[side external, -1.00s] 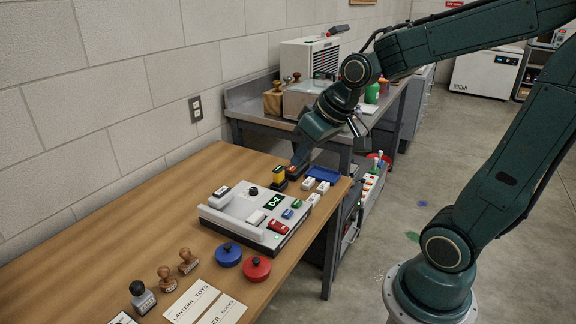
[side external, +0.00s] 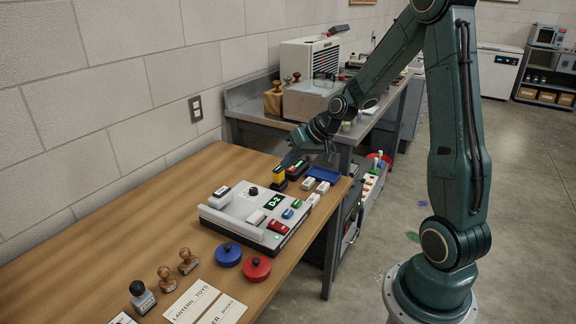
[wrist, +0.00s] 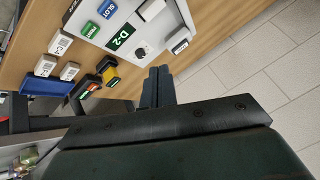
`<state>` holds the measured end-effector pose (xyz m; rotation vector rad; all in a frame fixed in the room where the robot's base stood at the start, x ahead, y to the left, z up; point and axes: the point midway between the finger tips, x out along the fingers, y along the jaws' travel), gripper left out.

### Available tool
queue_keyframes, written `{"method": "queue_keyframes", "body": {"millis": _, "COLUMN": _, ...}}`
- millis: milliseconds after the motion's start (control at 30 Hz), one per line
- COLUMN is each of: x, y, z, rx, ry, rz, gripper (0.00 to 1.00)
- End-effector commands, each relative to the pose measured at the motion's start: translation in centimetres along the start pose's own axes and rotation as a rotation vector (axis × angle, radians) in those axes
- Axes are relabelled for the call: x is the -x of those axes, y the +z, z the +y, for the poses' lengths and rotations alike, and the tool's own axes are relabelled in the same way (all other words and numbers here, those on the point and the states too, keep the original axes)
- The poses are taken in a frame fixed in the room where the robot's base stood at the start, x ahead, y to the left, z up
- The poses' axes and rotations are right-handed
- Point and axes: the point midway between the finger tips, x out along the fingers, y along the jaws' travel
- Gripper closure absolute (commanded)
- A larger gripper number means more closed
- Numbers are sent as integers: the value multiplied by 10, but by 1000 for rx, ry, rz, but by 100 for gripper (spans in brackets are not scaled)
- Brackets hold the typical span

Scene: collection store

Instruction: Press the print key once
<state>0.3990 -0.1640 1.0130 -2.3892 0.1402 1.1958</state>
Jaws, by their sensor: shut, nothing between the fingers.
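The grey label machine (side external: 232,216) sits on the wooden table, its display (side external: 273,202) reading D-2. Its green key (side external: 297,203), whose lettering appears to read PRINT in the wrist view (wrist: 89,29), is beside the blue SLOT key (side external: 287,213). A red rocker (side external: 278,227) and a white key (side external: 256,217) are on the same machine. My gripper (side external: 288,160) is shut and empty, behind the machine and above the table's back edge. In the wrist view the closed fingers (wrist: 157,84) are apart from the green key, which is up and to the left.
A yellow-and-black block (side external: 279,176) and a dark block with coloured lights (side external: 297,169) stand behind the machine, close to my fingers. White blocks (side external: 308,184) and a blue tray (side external: 322,174) are to their right. Stamps and lidded pads (side external: 229,254) occupy the front.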

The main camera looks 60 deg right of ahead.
Motion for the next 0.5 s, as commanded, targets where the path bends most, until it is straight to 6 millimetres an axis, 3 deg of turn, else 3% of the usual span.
{"method": "queue_keyframes", "body": {"millis": 300, "x": -33, "y": -6, "z": 58, "rx": -148, "ry": -24, "rz": 72, "gripper": 100}}
{"method": "queue_keyframes", "body": {"millis": 500, "x": -45, "y": -6, "z": 83, "rx": -212, "ry": -34, "rz": 111, "gripper": 100}}
